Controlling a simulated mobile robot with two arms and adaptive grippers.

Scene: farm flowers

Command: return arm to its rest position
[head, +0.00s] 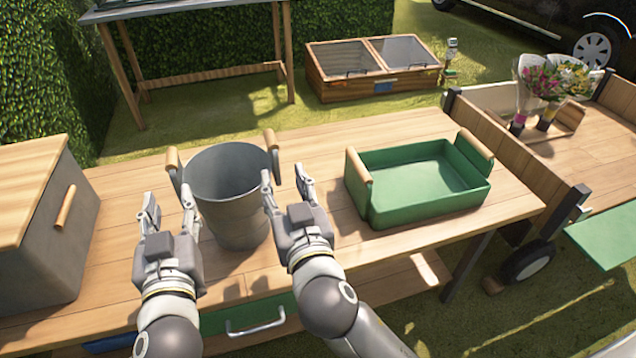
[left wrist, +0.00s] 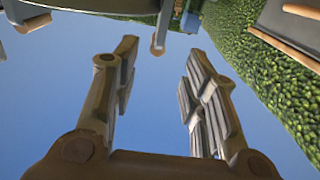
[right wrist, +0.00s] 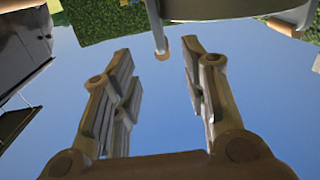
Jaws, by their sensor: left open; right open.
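My left gripper (head: 168,214) is open and empty in the head view, in front of and to the left of a grey metal bucket (head: 225,185). My right gripper (head: 287,190) is open and empty at the right side of the bucket, overlapping its edge in the picture. I cannot tell whether either gripper touches it. The open fingers of the left gripper show in the left wrist view (left wrist: 160,80), with sky between them. The right gripper's open fingers show in the right wrist view (right wrist: 158,80), also with nothing between them.
The wooden table (head: 420,245) bears the bucket, a green tray (head: 400,212) with wooden handles and a grey box (head: 75,235) with a wooden lid. A wooden cart (head: 525,160) with wrapped flower bouquets (head: 538,85) stands at the right. A cold frame (head: 370,88) sits on the grass behind.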

